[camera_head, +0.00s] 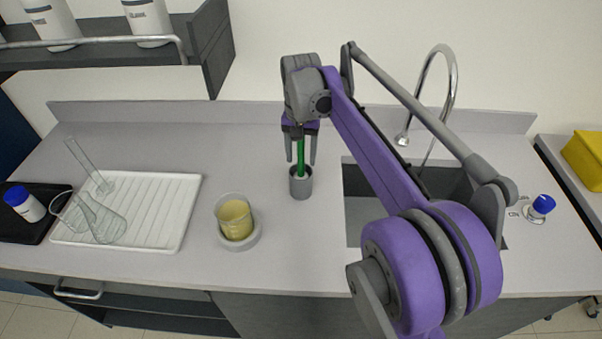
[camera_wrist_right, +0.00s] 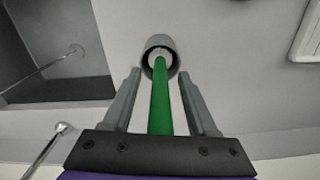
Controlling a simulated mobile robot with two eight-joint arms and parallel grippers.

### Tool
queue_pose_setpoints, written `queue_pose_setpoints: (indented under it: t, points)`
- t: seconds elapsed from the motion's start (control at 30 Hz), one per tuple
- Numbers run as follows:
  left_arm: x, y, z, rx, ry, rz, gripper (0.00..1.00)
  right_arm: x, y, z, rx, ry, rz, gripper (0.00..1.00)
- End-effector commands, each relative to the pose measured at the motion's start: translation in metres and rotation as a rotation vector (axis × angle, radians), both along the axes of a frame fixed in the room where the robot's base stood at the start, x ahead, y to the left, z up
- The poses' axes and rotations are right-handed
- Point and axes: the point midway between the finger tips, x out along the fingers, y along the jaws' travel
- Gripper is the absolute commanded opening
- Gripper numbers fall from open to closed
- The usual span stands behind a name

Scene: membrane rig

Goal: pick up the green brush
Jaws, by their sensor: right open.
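The green brush (camera_head: 301,154) stands upright in a small grey cup (camera_head: 300,187) on the counter, left of the sink. In the right wrist view the brush's green handle (camera_wrist_right: 160,100) runs from the cup (camera_wrist_right: 160,45) back between the fingers. My right gripper (camera_head: 301,161) points down over the cup, its two fingers apart on either side of the handle. In the wrist view the right gripper (camera_wrist_right: 162,78) shows a gap between each finger and the handle. The brush's lower end is hidden inside the cup. My left gripper is not in view.
A beaker (camera_head: 235,217) of yellowish liquid stands on a round grey base left of the cup. A white drying rack (camera_head: 160,215) with glassware lies further left. The sink (camera_head: 362,215) and tap (camera_head: 450,90) are to the right. Counter around the cup is clear.

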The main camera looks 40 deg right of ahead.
Motion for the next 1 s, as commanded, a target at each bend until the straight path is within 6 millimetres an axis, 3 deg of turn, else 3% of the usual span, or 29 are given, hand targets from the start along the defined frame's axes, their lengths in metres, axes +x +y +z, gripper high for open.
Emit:
queue_pose_setpoints:
  t: [0.17, 0.47, 0.87, 1.0]
  points:
    - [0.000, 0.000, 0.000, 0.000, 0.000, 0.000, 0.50, 0.000, 0.000, 0.000, 0.000, 0.000, 0.000, 0.55]
    - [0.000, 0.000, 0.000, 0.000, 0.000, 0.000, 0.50, 0.000, 0.000, 0.001, 0.000, 0.000, 0.000, 0.01]
    - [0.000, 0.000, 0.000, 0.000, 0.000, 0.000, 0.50, 0.000, 0.000, 0.001, 0.000, 0.000, 0.000, 0.00]
    - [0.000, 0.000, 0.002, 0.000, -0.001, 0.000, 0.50, 0.000, 0.000, 0.013, 0.000, 0.000, 0.000, 0.00]
